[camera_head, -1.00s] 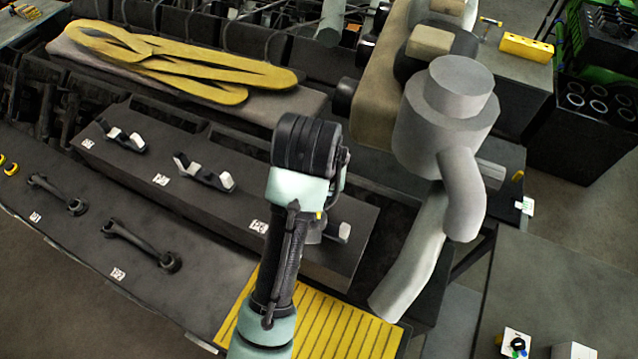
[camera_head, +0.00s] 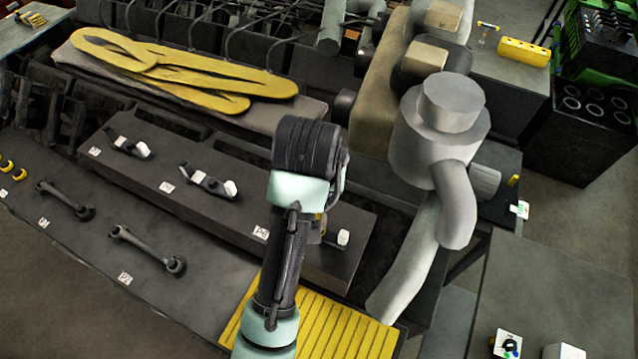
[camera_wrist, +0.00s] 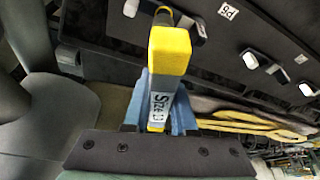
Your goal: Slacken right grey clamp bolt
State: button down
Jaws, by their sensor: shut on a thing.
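In the wrist view my gripper (camera_wrist: 160,105) has its blue fingers shut on a tool with a yellow block handle (camera_wrist: 169,48) and a white "Size" label. The tool's dark far end points at the right clamp, and its tip is partly hidden by the handle. The right clamp (camera_head: 343,237), with a pale grey end, sits on the dark raised block beside the P8 label. My arm hides much of this clamp in the head view. I cannot tell whether the tool touches a bolt.
Two similar clamps, middle (camera_head: 208,182) and left (camera_head: 128,146), lie along the dark block (camera_head: 225,215). Two wrenches (camera_head: 147,250) lie on the lower bench. A large grey pipe (camera_head: 440,140) stands close to the right of my arm. A yellow slatted mat (camera_head: 335,330) lies below.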

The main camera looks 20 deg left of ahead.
jog(key=shift+r, duration=0.35)
notch_tip(320, 180, up, 4)
jog(key=p, duration=0.4)
jog(key=shift+r, duration=0.9)
jog(key=shift+s+d, duration=0.3)
jog(key=shift+s, duration=0.8)
jog(key=shift+s+d, duration=0.35)
jog(key=shift+s, duration=0.8)
jog(key=shift+s+d, duration=0.3)
jog(key=shift+s, duration=0.8)
